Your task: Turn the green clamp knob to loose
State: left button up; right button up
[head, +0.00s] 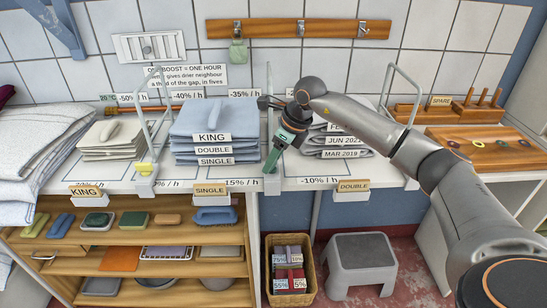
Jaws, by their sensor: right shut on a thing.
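The green clamp knob (272,159) shows as a narrow green piece on the white clamp bracket (271,184) at the middle of the shelf's front edge. My right arm reaches in from the right, and my right gripper (276,150) points down and left at it. The gripper is shut on the knob and covers part of it. The knob's exact turn angle and any markings on it cannot be made out. My left gripper is not in view.
A similar bracket with a yellow knob (144,168) stands to the left. Blue folded linen (213,120) lies left of my gripper, grey folded linen (345,140) to its right. Below are a basket (267,272) and a grey step stool (362,248).

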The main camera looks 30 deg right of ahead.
jog(key=n+y, duration=0.1)
jog(key=n, duration=0.1)
jog(key=shift+w+r+n+g, duration=0.1)
jog(key=shift+n+g, duration=0.2)
jog(key=shift+d+n+p, duration=0.1)
jog(key=shift+n+p, duration=0.25)
jog(key=shift+n, duration=0.35)
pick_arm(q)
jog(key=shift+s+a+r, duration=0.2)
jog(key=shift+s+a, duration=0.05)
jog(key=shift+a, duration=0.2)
pick_arm(e)
jog(key=shift+n+g+y, duration=0.4)
jog(key=shift+n+g, duration=0.1)
jog(key=shift+n, duration=0.3)
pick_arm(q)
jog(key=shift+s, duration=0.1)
pick_arm(e)
jog(key=o, duration=1.4)
jog(key=shift+c, duration=0.2)
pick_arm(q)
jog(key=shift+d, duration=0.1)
pick_arm(e)
jog(key=v, duration=1.2)
jog(key=shift+r, duration=0.2)
